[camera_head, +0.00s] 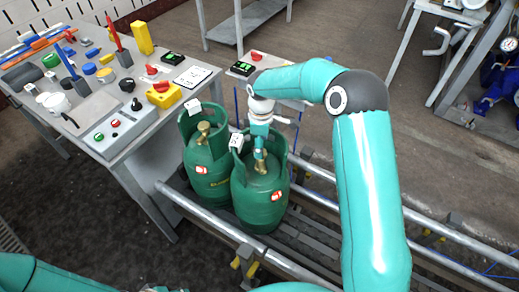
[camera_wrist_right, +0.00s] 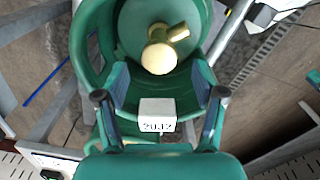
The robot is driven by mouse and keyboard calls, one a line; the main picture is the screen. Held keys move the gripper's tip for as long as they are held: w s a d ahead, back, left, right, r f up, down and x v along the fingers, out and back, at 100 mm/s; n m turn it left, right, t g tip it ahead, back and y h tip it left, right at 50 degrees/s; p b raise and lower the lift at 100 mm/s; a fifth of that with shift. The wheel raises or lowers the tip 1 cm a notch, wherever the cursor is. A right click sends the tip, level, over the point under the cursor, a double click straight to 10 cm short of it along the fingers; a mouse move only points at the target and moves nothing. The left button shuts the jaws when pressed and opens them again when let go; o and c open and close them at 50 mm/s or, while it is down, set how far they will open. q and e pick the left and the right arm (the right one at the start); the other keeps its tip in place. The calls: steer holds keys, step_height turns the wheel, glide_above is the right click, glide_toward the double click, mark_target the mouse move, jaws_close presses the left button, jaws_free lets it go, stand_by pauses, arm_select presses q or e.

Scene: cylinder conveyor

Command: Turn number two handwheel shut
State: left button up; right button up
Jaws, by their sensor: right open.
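Two green gas cylinders stand side by side, a left one (camera_head: 207,180) and a right one (camera_head: 258,211). Each has a brass valve inside its collar; the left valve (camera_head: 204,130) is uncovered. My right gripper (camera_head: 260,153) points down over the right cylinder's valve (camera_head: 262,167), partly hiding it. In the right wrist view its fingers (camera_wrist_right: 160,78) are open and apart, with a pale round handwheel (camera_wrist_right: 158,58) on a brass valve just beyond the fingertips. I cannot tell whether they touch it, nor read which wheel is number two. My left gripper is out of view.
The collar, with a white tag (camera_wrist_right: 157,112), is close around the right fingers. The cylinders stand on a conveyor with metal rails (camera_head: 205,222). A cluttered workbench (camera_head: 150,118) stands to the left. Open floor (camera_head: 460,165) lies to the right.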

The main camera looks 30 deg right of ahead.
steer(key=shift+f, duration=1.65)
